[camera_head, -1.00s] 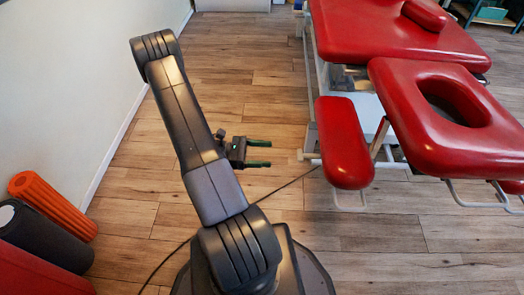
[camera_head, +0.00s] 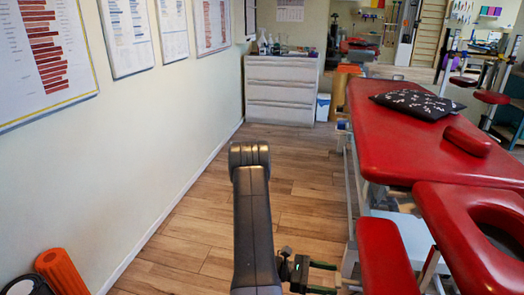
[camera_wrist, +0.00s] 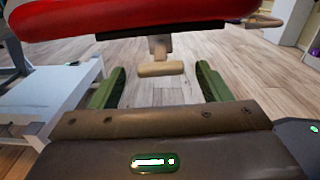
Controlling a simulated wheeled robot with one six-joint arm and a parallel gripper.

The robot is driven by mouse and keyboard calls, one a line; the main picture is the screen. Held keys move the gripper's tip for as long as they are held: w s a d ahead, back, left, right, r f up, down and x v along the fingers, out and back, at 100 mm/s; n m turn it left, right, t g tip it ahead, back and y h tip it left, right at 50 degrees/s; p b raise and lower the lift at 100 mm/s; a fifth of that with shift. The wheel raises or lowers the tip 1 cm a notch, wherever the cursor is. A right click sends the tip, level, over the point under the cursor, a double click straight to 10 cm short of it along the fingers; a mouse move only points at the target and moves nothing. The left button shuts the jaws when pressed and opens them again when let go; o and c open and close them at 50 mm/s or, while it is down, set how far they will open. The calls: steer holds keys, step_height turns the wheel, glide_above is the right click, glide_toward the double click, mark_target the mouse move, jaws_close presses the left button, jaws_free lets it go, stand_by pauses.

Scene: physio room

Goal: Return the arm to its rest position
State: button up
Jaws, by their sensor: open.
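My arm shows at the bottom centre of the head view, with its dark upper link standing upright. My gripper (camera_head: 334,279) sticks out to the right of that link, low in the picture. Its two green fingers are apart with nothing between them. In the wrist view my gripper (camera_wrist: 161,72) also shows both green fingers spread, with wooden floor between them. The red padded underside of the treatment table (camera_wrist: 130,18) spans the top of the wrist view, beyond the fingertips.
The red treatment table (camera_head: 400,139) stands to the right, with a dark patterned cushion (camera_head: 416,103) on it. A red side pad (camera_head: 385,258) is close to my gripper. A wall runs along the left, with an orange roller (camera_head: 61,271) below. The floor (camera_head: 200,215) between is clear.

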mark_target(344, 280)
steer(key=shift+b+x, duration=0.4)
steer(key=shift+x, duration=2.05)
steer(key=shift+a, duration=0.1)
steer(key=p+v, duration=0.3)
steer(key=v, duration=1.1)
steer(key=b+x, duration=0.3)
steer(key=x, duration=1.1)
steer(key=shift+d+f, duration=0.1)
steer(key=shift+d, duration=0.1)
steer(key=shift+r+n+p, duration=0.2)
steer(key=shift+n+p, duration=0.2)
steer(key=shift+a+n+p, duration=0.1)
steer(key=shift+n+p, duration=0.2)
steer(key=shift+n, duration=0.2)
steer(key=n+p, duration=0.2)
steer(key=n, duration=0.2)
steer(key=p+v, duration=0.1)
steer(key=v, duration=0.6)
steer(key=shift+f, duration=0.15)
steer(key=shift+a, duration=0.1)
